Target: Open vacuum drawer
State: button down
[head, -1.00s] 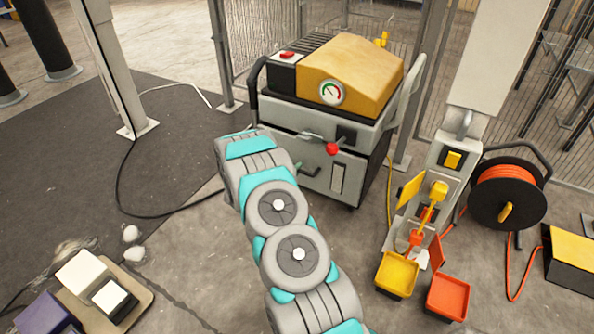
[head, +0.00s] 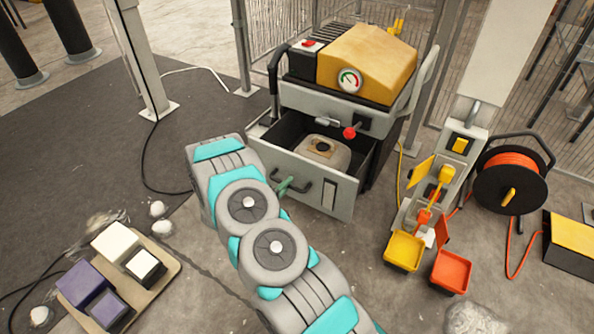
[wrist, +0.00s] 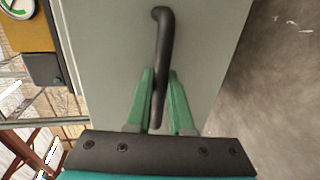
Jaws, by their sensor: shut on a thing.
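The vacuum machine (head: 366,62) has a yellow top and a round gauge. Its grey drawer (head: 322,193) is pulled out and stands open in the head view. A pale container with a dark opening (head: 325,150) sits inside the drawer. The drawer's black handle (wrist: 163,50) runs between the green fingers of my gripper (wrist: 160,98) in the wrist view. My gripper (head: 285,187) is shut on this handle. In the head view my arm hides part of the gripper and the drawer's lower left.
A red-knobbed lever (head: 349,133) sits above the open drawer. A pale post with yellow (head: 404,250) and orange (head: 451,271) bins and a cable reel (head: 512,190) stand at the right. A board with blocks (head: 165,265) lies at the lower left.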

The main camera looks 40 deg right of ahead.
jog(key=f+v, duration=0.2)
jog(key=v, duration=0.7)
jog(key=shift+a, duration=0.35)
jog(key=shift+s+r, duration=0.1)
jog(key=c, duration=0.8)
grip_release()
jog(key=v, duration=0.7)
jog(key=shift+s+a, duration=0.25)
jog(key=shift+a, duration=0.1)
